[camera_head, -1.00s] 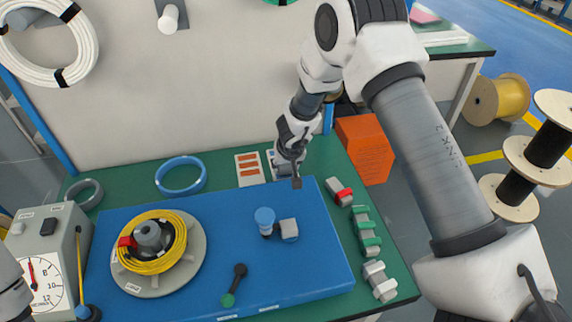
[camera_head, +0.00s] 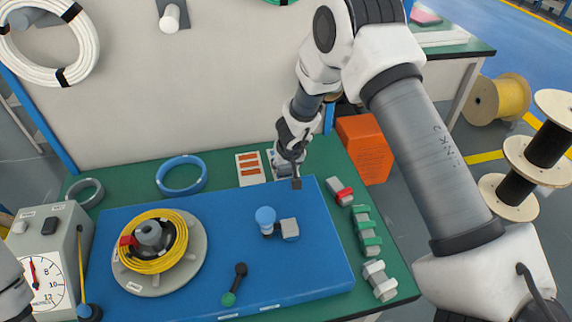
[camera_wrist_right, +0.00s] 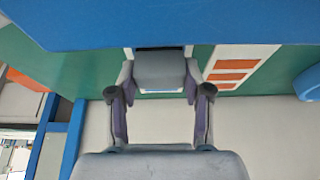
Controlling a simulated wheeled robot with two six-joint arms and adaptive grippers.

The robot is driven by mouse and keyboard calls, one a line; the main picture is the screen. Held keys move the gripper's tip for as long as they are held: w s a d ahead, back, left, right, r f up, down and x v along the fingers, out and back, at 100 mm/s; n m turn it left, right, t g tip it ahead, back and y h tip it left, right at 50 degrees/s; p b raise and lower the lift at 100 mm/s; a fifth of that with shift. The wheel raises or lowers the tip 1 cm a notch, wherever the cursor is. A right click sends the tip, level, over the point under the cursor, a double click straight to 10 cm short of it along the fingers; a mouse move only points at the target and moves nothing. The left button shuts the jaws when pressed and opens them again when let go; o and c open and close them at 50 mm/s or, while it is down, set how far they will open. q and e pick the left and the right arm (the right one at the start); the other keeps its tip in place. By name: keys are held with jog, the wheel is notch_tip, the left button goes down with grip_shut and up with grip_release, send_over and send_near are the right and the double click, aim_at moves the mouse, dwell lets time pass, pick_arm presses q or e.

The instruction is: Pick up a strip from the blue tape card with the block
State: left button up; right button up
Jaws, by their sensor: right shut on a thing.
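My right gripper (camera_head: 288,160) is at the back edge of the blue mat, over the white tape card (camera_head: 271,157) to the right of the orange-striped card. It is shut on a grey block, which shows between both fingers in the right wrist view (camera_wrist_right: 160,72). The block has a dark end, seen just in front of the fingers in the head view. Block and gripper hide most of the card; a little white and blue shows around the block in the wrist view (camera_wrist_right: 160,92). I cannot tell whether the block touches the card. My left gripper is out of view.
The orange-striped card (camera_head: 250,169) lies just left. A blue ring (camera_head: 181,175) and a yellow cable coil (camera_head: 152,242) are farther left. An orange bin (camera_head: 365,150) stands right.

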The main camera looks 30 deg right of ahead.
jog(key=shift+f, duration=0.45)
dwell(1.1)
notch_tip(320, 180, up, 8)
jog(key=p, duration=0.9)
